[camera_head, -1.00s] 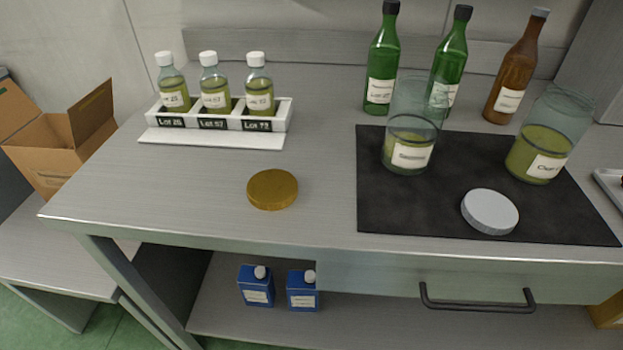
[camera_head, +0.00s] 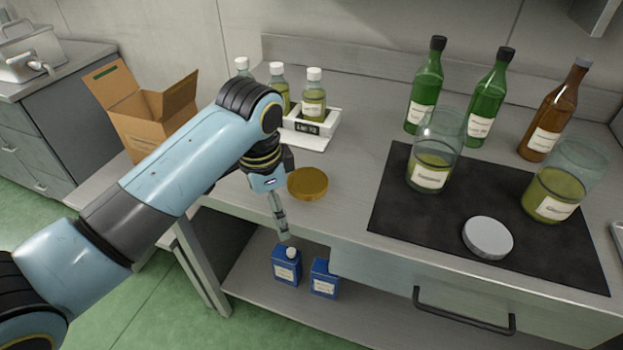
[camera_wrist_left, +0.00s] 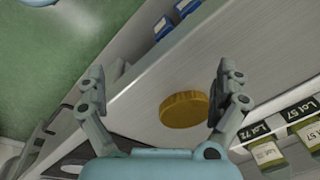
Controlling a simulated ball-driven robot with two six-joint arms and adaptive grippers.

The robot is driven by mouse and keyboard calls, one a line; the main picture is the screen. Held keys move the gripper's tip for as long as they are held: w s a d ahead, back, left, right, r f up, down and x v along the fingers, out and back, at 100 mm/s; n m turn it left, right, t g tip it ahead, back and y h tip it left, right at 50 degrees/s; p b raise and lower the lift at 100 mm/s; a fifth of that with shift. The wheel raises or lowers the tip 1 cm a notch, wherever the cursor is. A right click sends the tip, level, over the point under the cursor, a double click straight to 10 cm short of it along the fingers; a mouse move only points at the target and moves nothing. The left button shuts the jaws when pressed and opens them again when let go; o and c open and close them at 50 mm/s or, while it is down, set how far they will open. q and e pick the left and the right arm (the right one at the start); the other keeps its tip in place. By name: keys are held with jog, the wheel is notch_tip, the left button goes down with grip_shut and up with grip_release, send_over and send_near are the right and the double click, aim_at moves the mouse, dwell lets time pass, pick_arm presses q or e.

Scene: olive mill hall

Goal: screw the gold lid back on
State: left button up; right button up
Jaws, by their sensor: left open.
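The gold lid (camera_head: 308,183) lies flat on the grey bench near its left front edge. In the left wrist view the gold lid (camera_wrist_left: 184,109) shows between the two fingers, beyond them. My left gripper (camera_head: 282,228) is open and empty, just left of and in front of the lid, apart from it. Its fingers also show in the left wrist view (camera_wrist_left: 160,85). Two open glass jars with green oil stand on the dark mat (camera_head: 400,220), a left jar (camera_head: 431,165) and a right jar (camera_head: 552,195). A silver lid (camera_head: 487,238) lies on the mat in front of them. My right gripper is not in view.
Small bottles in a white rack (camera_head: 325,122) stand behind the gold lid, partly hidden by my left arm. Green bottles (camera_head: 425,90) and a brown bottle (camera_head: 553,115) stand at the back. Blue cartons (camera_head: 286,265) sit on the shelf below. A cardboard box (camera_head: 150,115) is at left.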

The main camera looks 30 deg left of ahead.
pick_arm(q)
jog(key=w+r+m+g+p, duration=0.1)
jog(key=w+r+m, duration=0.3)
jog(key=w+r, duration=0.6)
jog(key=shift+a+h, duration=0.25)
jog(key=shift+h, duration=0.05)
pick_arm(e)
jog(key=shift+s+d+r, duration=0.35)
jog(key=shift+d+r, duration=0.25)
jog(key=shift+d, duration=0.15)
pick_arm(q)
jog(key=shift+w+f, duration=0.1)
jog(key=shift+w, duration=0.05)
send_over(305, 180)
jog(key=f, duration=0.5)
jog(key=shift+a+f, duration=0.25)
jog(key=shift+a, duration=0.15)
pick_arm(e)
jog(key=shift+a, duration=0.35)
pick_arm(q)
jog(key=shift+d+f+p, duration=0.15)
jog(key=shift+d+f, duration=0.1)
jog(key=shift+f, duration=1.1)
jog(key=shift+d+f+p, duration=0.15)
jog(key=shift+d+f, duration=0.05)
jog(key=shift+f, duration=1.1)
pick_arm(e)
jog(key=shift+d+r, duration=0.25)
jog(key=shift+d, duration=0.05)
